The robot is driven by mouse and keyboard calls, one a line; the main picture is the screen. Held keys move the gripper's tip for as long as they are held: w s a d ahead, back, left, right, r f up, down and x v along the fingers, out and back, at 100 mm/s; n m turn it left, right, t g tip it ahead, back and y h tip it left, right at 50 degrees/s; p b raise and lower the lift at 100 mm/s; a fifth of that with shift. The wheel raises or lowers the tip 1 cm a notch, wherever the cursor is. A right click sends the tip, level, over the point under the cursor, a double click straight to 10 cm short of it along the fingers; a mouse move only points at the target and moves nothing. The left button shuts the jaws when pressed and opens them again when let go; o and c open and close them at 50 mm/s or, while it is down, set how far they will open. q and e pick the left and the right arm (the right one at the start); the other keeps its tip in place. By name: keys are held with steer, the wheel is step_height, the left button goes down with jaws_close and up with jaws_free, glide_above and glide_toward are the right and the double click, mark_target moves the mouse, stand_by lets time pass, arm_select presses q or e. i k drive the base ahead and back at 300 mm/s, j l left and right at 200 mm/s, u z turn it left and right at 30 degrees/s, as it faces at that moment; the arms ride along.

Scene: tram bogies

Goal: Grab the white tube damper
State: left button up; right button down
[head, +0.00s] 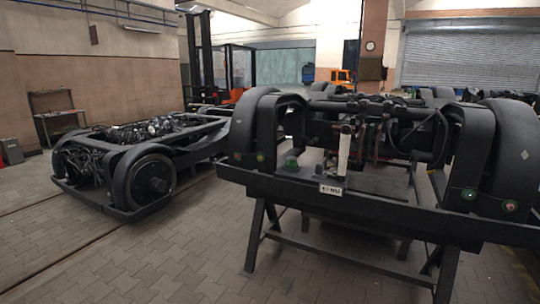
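The white tube damper (344,154) stands nearly upright on the front of the right-hand tram bogie (300,190), a little right of the picture's middle. Its upper end is darker and brownish. Its lower end is close above a small white label plate (331,190) on the bogie's front beam. I cannot tell how the damper is fastened. Neither of my grippers shows in the head view.
The right-hand bogie rests on dark trestle legs (256,235). A second bogie (143,180) sits low on the floor at left. An orange forklift (238,92) is behind. Paved floor (180,255) is clear at front left.

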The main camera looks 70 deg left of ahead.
mark_target(344, 144)
steer(key=u, duration=1.8)
steer(key=i+l+u, duration=0.1)
steer(key=i, duration=0.5)
steer(key=i+l, duration=0.4)
steer(key=i, duration=0.2)
steer(key=i+l+u, duration=0.15)
steer(key=i, duration=0.45)
steer(key=i+l+u, duration=0.1)
steer(key=i+l, duration=0.35)
steer(key=i, duration=0.15)
steer(key=i+l, duration=0.35)
steer(key=i, duration=0.2)
steer(key=u, duration=0.05)
